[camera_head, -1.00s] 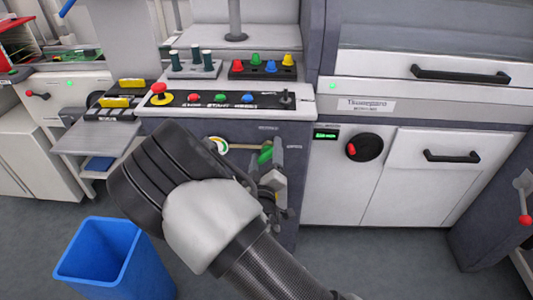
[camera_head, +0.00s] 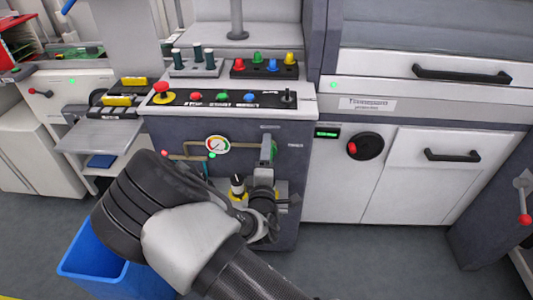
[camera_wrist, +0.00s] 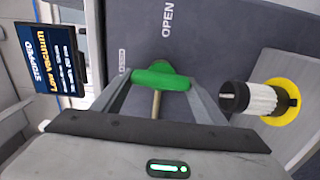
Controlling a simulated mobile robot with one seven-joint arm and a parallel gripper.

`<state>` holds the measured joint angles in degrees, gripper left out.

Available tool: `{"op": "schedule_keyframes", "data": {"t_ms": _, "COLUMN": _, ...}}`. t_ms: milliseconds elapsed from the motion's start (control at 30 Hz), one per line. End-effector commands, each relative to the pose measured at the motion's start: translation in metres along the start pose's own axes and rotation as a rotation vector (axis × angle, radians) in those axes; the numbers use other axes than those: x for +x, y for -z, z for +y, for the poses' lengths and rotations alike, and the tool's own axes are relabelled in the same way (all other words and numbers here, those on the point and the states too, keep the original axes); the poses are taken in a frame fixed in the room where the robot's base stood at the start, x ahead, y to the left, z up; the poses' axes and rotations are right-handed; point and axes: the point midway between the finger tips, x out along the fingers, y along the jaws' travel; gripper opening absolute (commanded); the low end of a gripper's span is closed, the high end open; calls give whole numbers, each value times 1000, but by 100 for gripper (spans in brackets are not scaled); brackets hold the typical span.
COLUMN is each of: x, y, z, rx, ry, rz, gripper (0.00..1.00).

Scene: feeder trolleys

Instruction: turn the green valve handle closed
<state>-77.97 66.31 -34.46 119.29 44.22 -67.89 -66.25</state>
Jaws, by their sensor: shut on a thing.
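The green valve handle (camera_head: 273,151) is on the front panel of the middle machine, partly hidden by my gripper. In the head view it stands about upright, below a small label on the panel. In the wrist view the handle (camera_wrist: 160,79) lies crosswise between my fingers, with a thin brass stem below it. The wrist view shows the word OPEN above the handle and a smaller label, hard to read, at its left end. My gripper (camera_head: 265,162) is shut on the handle, and in the wrist view both fingers (camera_wrist: 160,84) touch its ends.
A round gauge (camera_head: 217,145) with brass pipe is left of the handle. A black-and-white knob with a yellow ring (camera_wrist: 262,98) is close to my right finger in the wrist view. A blue bin (camera_head: 100,265) stands on the floor at left. A control panel (camera_head: 225,99) is above.

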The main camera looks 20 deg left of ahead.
Motion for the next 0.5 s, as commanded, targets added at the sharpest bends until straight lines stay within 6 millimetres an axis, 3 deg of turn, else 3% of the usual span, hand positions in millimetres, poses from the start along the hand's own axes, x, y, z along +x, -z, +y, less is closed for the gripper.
{"op": "schedule_keyframes", "data": {"t_ms": 500, "x": -1, "y": 0, "z": -1, "rx": -38, "ry": 2, "rz": 0, "gripper": 43}}
